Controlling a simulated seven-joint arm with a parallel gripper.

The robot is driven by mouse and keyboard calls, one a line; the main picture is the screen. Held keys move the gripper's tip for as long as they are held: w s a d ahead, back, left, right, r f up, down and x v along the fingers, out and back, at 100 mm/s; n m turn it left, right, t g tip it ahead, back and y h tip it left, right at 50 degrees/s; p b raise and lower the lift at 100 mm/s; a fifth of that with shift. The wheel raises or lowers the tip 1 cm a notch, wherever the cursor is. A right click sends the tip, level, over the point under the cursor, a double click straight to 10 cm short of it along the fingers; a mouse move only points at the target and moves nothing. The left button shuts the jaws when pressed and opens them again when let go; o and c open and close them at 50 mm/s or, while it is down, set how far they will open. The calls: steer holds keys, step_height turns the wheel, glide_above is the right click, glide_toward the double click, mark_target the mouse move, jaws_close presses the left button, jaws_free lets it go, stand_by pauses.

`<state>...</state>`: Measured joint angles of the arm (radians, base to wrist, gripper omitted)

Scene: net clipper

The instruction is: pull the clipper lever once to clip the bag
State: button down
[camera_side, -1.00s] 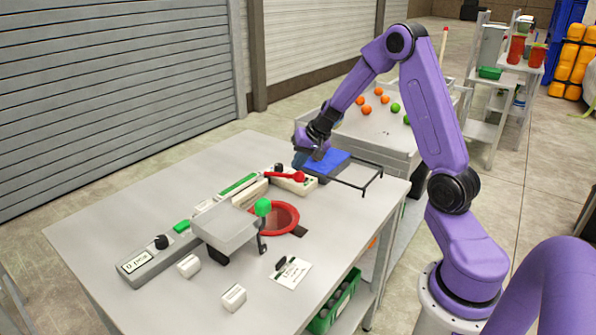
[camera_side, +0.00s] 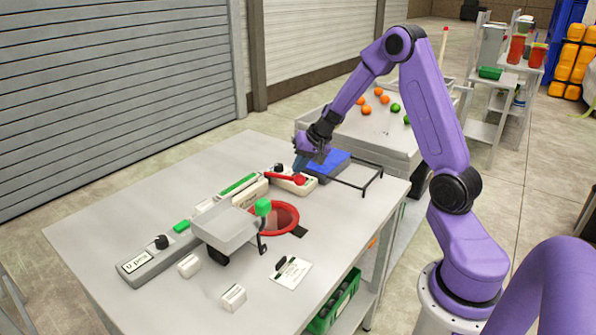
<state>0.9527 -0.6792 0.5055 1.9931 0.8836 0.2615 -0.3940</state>
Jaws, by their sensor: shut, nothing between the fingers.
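The net clipper (camera_side: 291,184) is a cream device on the table, behind the red ring. Its red lever (camera_side: 282,177) lies across its top and ends in a red ball knob (camera_side: 299,181). My gripper (camera_side: 299,168) is shut and points down just behind the knob, at the clipper's far side. I cannot tell whether the fingertips touch the lever. The red ring funnel (camera_side: 284,217) stands in front of the clipper; a bag or net cannot be made out clearly.
The table (camera_side: 125,208) is clear at the back left.

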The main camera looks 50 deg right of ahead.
steer(key=shift+s+f, duration=0.2)
steer(key=shift+f, duration=0.4)
steer(key=shift+s+f, duration=0.15)
steer(key=shift+f, duration=0.4)
stand_by(1.4)
steer(key=shift+r, duration=0.1)
steer(key=shift+w+r, duration=0.25)
steer(key=shift+r, duration=0.5)
steer(key=shift+w+r, duration=0.2)
steer(key=shift+r, duration=0.6)
steer(key=shift+w+r, duration=0.25)
steer(key=shift+r, duration=0.5)
steer(key=shift+w+r, duration=0.25)
steer(key=shift+r, duration=0.55)
steer(key=shift+w+r, duration=0.25)
steer(key=shift+r, duration=0.55)
steer(key=shift+w+r, duration=0.25)
steer(key=shift+r, duration=0.55)
steer(key=shift+a, duration=0.1)
